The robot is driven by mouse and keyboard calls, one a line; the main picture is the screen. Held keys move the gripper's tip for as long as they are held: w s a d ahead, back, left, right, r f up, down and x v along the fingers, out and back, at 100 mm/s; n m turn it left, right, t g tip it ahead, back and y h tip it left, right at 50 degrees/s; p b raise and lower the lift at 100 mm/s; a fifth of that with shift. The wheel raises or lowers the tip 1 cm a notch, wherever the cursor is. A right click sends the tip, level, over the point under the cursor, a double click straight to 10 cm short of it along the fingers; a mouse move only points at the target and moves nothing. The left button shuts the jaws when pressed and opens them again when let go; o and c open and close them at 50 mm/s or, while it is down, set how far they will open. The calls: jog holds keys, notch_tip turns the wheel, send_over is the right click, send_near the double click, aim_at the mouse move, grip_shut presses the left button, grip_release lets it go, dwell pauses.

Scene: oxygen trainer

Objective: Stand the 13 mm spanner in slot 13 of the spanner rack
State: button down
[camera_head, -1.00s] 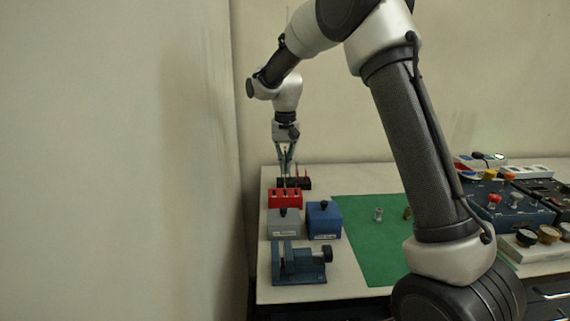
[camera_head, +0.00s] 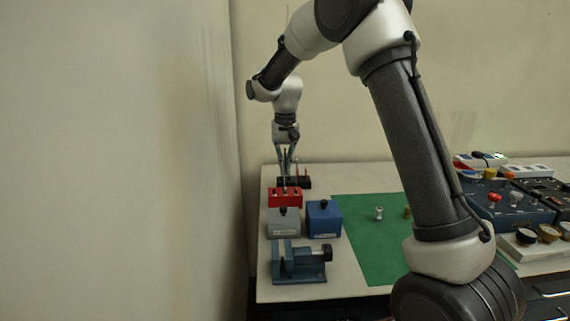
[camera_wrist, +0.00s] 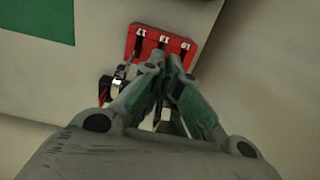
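The spanner rack (camera_head: 285,197) is a red block near the back left of the bench. In the wrist view the rack (camera_wrist: 185,46) shows slots marked 17, 13 and 10, with the labels upside down. My gripper (camera_head: 287,172) points down over the back of the rack. In the wrist view its fingertips (camera_wrist: 171,58) are close together in front of slot 13. A thin dark shaft (camera_wrist: 158,108) shows between the fingers and appears to be the 13 mm spanner. The fingers hide most of it, and I cannot tell whether its lower end is in the slot.
A black rack (camera_head: 305,183) with upright tools stands behind the red one. A grey box (camera_head: 284,224), a blue box (camera_head: 324,220) and a blue vise (camera_head: 298,264) stand in front. A green mat (camera_head: 365,245) with small fittings lies to the right. A wall is close on the left.

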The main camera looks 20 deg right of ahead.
jog(key=shift+f, duration=2.05)
jog(key=c, duration=1.6)
grip_release()
jog(key=shift+o, duration=0.2)
notch_tip(320, 180, up, 12)
jog(key=shift+f, duration=0.15)
jog(key=s+d+r+t, duration=0.1)
jog(key=s+d+r, duration=0.2)
jog(key=s, duration=0.3)
jog(key=s+d+r+n, duration=0.1)
jog(key=s+d+r, duration=0.2)
jog(key=s, duration=0.2)
jog(key=s+d+r+t, duration=0.1)
jog(key=s+d+r, duration=0.25)
jog(key=s, duration=0.25)
jog(key=s+d+f+t, duration=0.1)
jog(key=s+d+f, duration=0.1)
jog(key=s, duration=0.8)
jog(key=s+d+f+n+t, duration=0.1)
jog(key=s+d+f, duration=0.2)
jog(key=s, duration=0.7)
jog(key=shift+d+f, duration=0.2)
jog(key=shift+f, duration=0.2)
